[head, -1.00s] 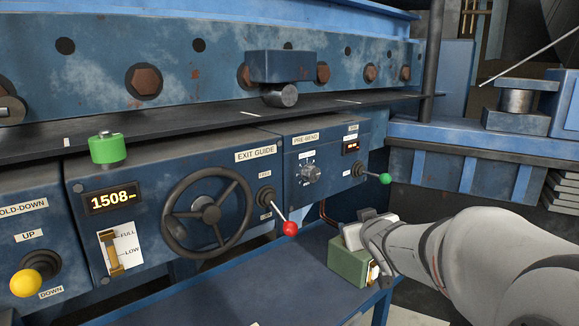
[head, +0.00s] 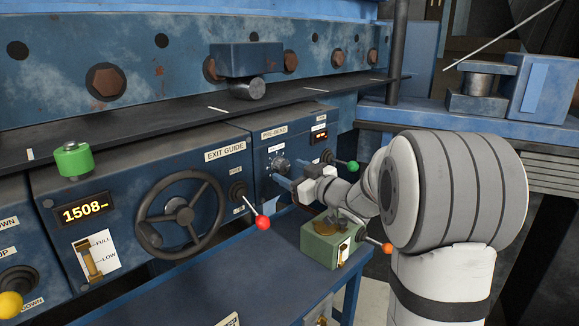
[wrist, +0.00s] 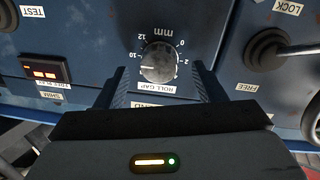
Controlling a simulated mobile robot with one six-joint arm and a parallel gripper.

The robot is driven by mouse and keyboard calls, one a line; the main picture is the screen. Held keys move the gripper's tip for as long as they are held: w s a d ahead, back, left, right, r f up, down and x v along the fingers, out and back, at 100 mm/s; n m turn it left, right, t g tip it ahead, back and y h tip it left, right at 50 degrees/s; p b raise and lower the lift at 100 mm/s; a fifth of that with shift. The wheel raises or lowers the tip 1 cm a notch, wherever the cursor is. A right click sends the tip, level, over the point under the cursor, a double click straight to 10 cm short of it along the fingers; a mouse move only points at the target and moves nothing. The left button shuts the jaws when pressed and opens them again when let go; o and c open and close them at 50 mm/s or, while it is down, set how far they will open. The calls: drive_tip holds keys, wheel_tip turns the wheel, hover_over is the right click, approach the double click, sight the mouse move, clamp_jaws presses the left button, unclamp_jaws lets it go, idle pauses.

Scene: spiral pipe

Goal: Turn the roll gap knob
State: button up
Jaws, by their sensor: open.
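The roll gap knob (wrist: 158,62) is a round grey knob with a white pointer line and a numbered mm scale around it. In the head view the knob (head: 280,163) sits on the blue pre-bend panel. My gripper (head: 290,179) is in front of that panel, close to the knob. In the wrist view my gripper (wrist: 161,80) is open, with one finger to each side of the knob and nothing held. I cannot tell whether the fingertips reach around the knob. The ROLL GAP label (wrist: 157,87) appears upside down between the fingers.
In the wrist view, a lever (wrist: 275,50) is at right and a lit display (wrist: 45,70) at left. In the head view, a green-balled lever (head: 352,167), red-balled lever (head: 262,222) and handwheel (head: 179,216) flank the knob. A green box (head: 331,245) stands on the shelf below.

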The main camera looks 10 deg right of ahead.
drive_tip(key=shift+x, duration=0.95)
drive_tip(key=shift+c, duration=0.3)
drive_tip(key=c, duration=0.9)
drive_tip(key=shift+d, duration=0.15)
